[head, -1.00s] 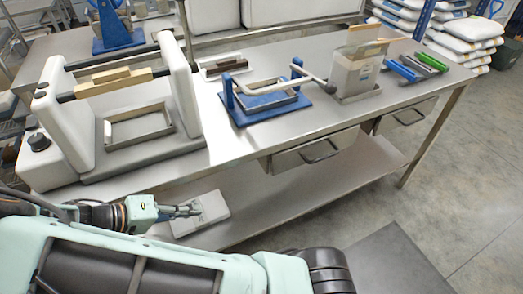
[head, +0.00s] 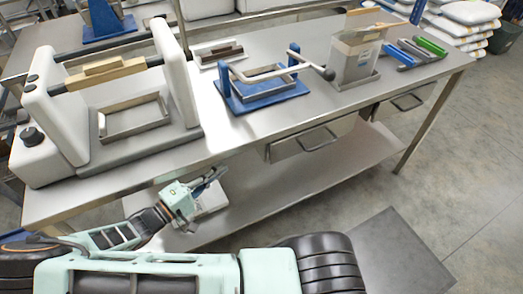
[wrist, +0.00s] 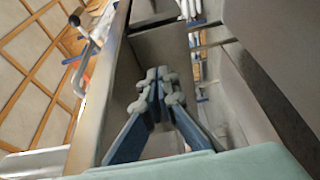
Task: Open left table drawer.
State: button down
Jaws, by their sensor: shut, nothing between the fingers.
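The left table drawer (head: 289,147) hangs under the front edge of the steel table (head: 240,140). It looks shut, with its dark bar handle (head: 318,141) across the front. My gripper (head: 219,174) is left of and lower than this drawer, near the table's front edge and above the lower shelf. It is apart from the handle. In the wrist view my gripper's fingertips (wrist: 158,82) are together with nothing between them, pointing up along a grey box-like metal surface; I cannot tell whether this is the drawer.
A second drawer (head: 398,104) with a handle sits further right. On the table stand a white press frame (head: 60,115), a blue lever fixture (head: 262,100) and coloured-handled tools (head: 415,50). Floor in front is clear.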

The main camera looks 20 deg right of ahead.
jog(key=w+d+p, duration=0.1)
jog(key=d, duration=1.3)
jog(key=shift+w+d, duration=0.15)
jog(key=shift+w, duration=0.05)
jog(key=shift+s, duration=0.1)
